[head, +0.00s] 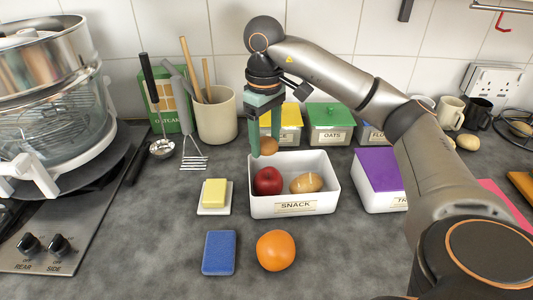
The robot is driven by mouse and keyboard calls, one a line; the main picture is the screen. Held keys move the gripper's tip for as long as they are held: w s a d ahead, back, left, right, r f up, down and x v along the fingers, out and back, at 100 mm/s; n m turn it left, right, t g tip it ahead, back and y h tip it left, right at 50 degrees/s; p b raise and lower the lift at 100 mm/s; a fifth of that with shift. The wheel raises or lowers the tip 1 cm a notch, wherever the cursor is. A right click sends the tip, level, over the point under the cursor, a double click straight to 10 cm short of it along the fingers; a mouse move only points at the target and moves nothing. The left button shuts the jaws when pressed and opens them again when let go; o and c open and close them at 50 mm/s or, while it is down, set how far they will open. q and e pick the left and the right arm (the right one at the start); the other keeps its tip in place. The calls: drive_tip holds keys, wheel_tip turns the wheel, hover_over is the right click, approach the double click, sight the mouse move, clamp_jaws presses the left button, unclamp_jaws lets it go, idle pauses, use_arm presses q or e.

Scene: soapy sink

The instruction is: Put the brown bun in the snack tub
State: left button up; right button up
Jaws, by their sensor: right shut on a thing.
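My right gripper (265,135) points down over the back left part of the snack tub and is shut on the brown bun (269,146). Only part of the bun shows between the green fingers. The snack tub (293,208) is a white open box with a "SNACK" label on its front. A red apple (267,181) lies in its left side and a tan, potato-like thing (307,182) lies to the right of it. The bun appears to be above the tub's rim, near its back wall. My left gripper is not in view.
An orange (276,250) and a blue sponge (219,252) lie in front of the tub. A butter block (214,192) sits on a small dish at left. A purple-lidded tub (379,170) stands at right; lidded tubs, including oats (329,134), stand behind.

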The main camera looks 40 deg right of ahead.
sight(266, 138)
drive_tip(key=shift+w+d+f, duration=0.15)
drive_tip(key=shift+f, duration=0.15)
wheel_tip(266, 138, down, 3)
drive_tip(key=shift+w+d+f, duration=0.1)
drive_tip(key=shift+d+f, duration=0.05)
drive_tip(key=shift+f, duration=0.05)
drive_tip(key=shift+f+b, duration=0.6)
drive_tip(key=o, duration=1.1)
drive_tip(key=shift+s+f, duration=0.1)
drive_tip(key=shift+s, duration=0.1)
drive_tip(key=shift+c, duration=0.2)
drive_tip(key=shift+r+p, duration=0.4)
drive_tip(key=shift+r, duration=0.15)
wheel_tip(266, 138, up, 8)
drive_tip(key=shift+w+f+p, duration=0.1)
drive_tip(key=shift+w+p, duration=0.05)
drive_tip(key=shift+p, duration=0.8)
